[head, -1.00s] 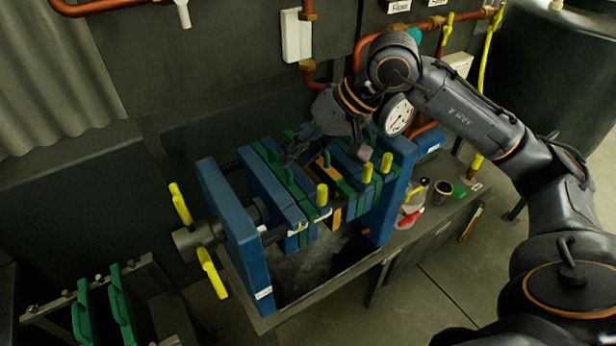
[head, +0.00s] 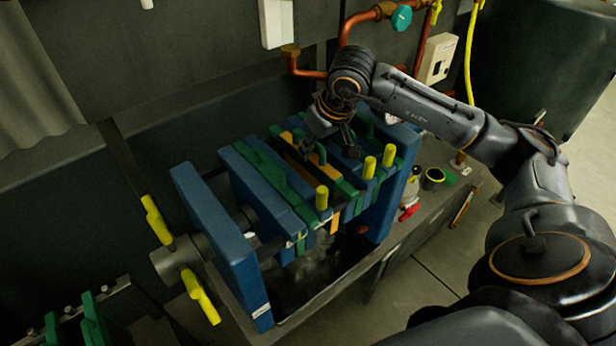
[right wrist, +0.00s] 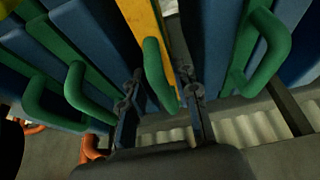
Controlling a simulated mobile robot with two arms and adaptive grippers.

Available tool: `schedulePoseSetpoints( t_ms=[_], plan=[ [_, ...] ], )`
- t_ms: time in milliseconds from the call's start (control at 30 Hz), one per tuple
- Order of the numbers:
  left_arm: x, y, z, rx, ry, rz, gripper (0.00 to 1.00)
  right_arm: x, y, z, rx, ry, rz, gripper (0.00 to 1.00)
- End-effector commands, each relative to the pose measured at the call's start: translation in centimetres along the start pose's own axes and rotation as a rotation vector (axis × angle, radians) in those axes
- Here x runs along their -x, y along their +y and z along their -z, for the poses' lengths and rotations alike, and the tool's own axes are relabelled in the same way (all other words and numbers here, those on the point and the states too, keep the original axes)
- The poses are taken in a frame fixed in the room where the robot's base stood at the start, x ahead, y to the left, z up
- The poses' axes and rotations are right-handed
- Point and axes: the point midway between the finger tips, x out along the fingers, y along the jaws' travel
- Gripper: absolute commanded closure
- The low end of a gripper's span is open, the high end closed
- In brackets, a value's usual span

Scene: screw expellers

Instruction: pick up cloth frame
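The filter press holds a row of blue plates (head: 262,185) and green frames (head: 280,180). Among them is an orange-yellow frame (head: 289,138), also in the right wrist view (right wrist: 141,22), with a green loop handle (right wrist: 154,72). Which one is the cloth frame is not labelled. My right gripper (head: 330,148) is over the top of the row. In the right wrist view the fingers (right wrist: 162,98) are open, one on each side of that green handle, with visible gaps. Neither finger clearly touches it. My left gripper is not in view.
Other green handles (right wrist: 262,50) stand close on both sides of my fingers. Yellow knobs (head: 322,197) line the near side of the press. More green frames (head: 93,322) are at the lower left. A small bottle (head: 411,190) and a cup (head: 432,178) stand to the right.

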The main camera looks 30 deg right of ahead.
Motion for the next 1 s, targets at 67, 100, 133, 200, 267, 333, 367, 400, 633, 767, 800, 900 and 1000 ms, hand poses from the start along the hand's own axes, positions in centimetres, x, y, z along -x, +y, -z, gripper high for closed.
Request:
schedulePoseSetpoints(
  t_ms=[67,100,133,200,267,333,367,400,633,767,800,900,1000],
  plan=[
    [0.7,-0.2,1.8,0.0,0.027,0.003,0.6,-0.7,-0.1,-0.1,0.0,-0.007,0.002,0.7],
    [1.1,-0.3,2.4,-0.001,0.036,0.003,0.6,-1.2,-0.2,-0.1,0.0,-0.007,0.003,0.7],
    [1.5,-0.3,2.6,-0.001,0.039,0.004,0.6,-1.7,-0.2,-0.2,-0.001,-0.009,0.004,0.7],
    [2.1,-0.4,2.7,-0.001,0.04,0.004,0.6,-2.8,-0.3,-0.2,0.0,-0.009,0.003,0.7],
    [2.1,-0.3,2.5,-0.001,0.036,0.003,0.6,-3.8,-0.3,-0.2,-0.001,-0.007,0.004,0.7],
    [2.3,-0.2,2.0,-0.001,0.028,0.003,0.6,-4.5,-0.2,-0.2,0.0,-0.005,0.002,0.7],
    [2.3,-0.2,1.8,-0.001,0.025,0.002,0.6,-4.7,-0.2,-0.2,-0.001,-0.004,0.002,0.7],
    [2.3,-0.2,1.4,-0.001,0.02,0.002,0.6,-4.9,-0.2,-0.2,0.0,-0.004,0.002,0.7],
    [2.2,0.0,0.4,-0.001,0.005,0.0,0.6,-5.1,-0.2,-0.2,0.001,-0.002,0.001,0.72],
    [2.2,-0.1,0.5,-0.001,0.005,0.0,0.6,-5.0,-0.2,-0.2,0.0,-0.002,0.001,0.98],
    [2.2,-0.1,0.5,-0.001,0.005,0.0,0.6,-5.0,-0.2,-0.2,0.0,-0.002,0.001,1.0],
    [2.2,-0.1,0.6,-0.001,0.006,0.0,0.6,-5.0,-0.2,-0.2,0.0,-0.002,0.001,1.0],
    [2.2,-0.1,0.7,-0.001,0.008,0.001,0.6,-5.0,-0.2,-0.1,0.0,0.0,0.001,1.0]
  ],
)
